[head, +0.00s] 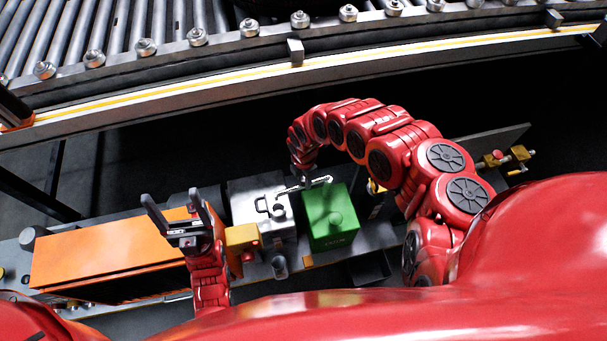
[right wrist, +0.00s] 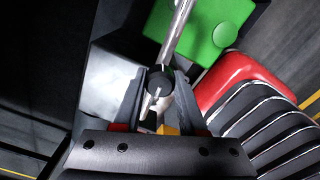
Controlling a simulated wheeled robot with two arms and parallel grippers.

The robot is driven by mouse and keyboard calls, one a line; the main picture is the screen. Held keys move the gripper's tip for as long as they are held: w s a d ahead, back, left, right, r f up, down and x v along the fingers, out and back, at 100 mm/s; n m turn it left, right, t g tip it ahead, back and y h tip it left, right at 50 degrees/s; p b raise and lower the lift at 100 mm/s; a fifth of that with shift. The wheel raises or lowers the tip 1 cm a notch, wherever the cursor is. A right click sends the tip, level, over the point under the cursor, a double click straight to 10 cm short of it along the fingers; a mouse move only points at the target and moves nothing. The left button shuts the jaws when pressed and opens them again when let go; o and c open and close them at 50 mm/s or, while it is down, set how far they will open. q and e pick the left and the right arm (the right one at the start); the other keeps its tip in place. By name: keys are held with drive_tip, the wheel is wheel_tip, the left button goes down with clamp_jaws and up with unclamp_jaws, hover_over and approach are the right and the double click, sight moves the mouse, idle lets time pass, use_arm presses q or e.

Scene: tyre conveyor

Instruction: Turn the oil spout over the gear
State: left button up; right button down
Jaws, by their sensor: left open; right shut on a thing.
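The oil spout (head: 315,182) is a thin chrome tube with its free end over the green box (head: 325,232). In the right wrist view, the spout (right wrist: 176,38) runs up past the green box's edge from a dark round knob (right wrist: 158,84). My right gripper (head: 300,178) is shut on the spout at this knob, with one finger on each side. It is beside the silver box (head: 250,195), which has a dark handle. I cannot pick out the gear for certain. My left gripper (head: 172,210) is open and empty above the orange box's right end.
The orange box (head: 105,255) lies left on the grey bench. A yellow block (head: 242,238) with a red button stands beside my left wrist. A roller conveyor (head: 120,40) with a metal rail crosses the back. Yellow and red fittings (head: 503,158) sit at the right end.

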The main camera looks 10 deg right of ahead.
drive_tip(key=shift+s+d+n, duration=0.1)
drive_tip(key=shift+s+n, duration=0.25)
drive_tip(key=shift+n, duration=0.05)
drive_tip(key=shift+c, duration=2.3)
unclamp_jaws()
